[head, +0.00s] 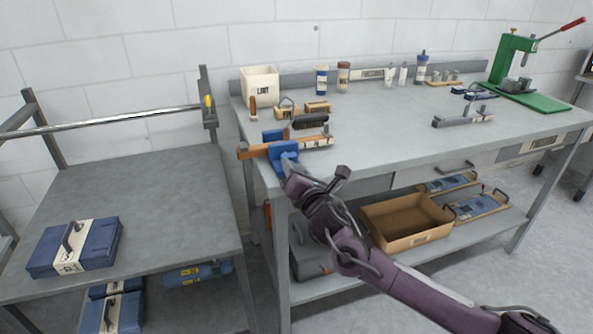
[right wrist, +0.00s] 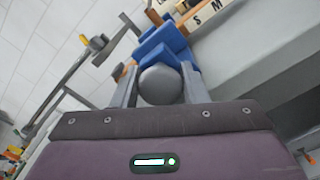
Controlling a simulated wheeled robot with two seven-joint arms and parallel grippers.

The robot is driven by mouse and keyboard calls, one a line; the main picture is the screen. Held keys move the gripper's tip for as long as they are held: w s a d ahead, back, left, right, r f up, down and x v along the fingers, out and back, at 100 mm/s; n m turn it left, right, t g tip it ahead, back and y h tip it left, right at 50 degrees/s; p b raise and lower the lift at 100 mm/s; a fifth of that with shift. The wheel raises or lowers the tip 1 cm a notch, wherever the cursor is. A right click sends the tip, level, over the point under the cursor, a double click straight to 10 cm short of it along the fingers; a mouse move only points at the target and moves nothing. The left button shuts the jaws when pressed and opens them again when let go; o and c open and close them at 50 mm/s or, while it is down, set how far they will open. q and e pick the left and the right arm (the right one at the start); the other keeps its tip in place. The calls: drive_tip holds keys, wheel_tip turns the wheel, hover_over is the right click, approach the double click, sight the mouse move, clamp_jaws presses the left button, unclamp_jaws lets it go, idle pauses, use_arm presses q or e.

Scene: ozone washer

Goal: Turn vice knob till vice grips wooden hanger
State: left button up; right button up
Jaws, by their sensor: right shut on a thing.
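The blue vice (head: 283,151) is at the left front corner of the grey workbench; it also shows in the right wrist view (right wrist: 168,45). A wooden hanger (head: 251,152) lies at the vice and sticks out to its left; whether the jaws touch it cannot be told. My right gripper (head: 293,181) is at the front of the vice. In the right wrist view its two fingers are shut on the round grey vice knob (right wrist: 160,85), one finger on each side. The knob is hidden in the head view. My left gripper is not in view.
A dark brush (head: 311,121), small wooden blocks (head: 317,107) and a white bin (head: 260,86) stand behind the vice. A green press (head: 512,65) is at the far right. A table with a blue case (head: 75,247) is at left. The bench's middle is mostly clear.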

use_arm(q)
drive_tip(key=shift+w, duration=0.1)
use_arm(e)
drive_tip(key=o, duration=0.9)
drive_tip(key=shift+c, duration=0.2)
drive_tip(key=shift+s+f, duration=0.1)
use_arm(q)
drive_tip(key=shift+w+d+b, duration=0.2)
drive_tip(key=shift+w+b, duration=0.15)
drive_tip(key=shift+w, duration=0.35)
use_arm(e)
drive_tip(key=v, duration=0.7)
drive_tip(key=shift+s, duration=0.3)
drive_tip(key=shift+d, duration=0.1)
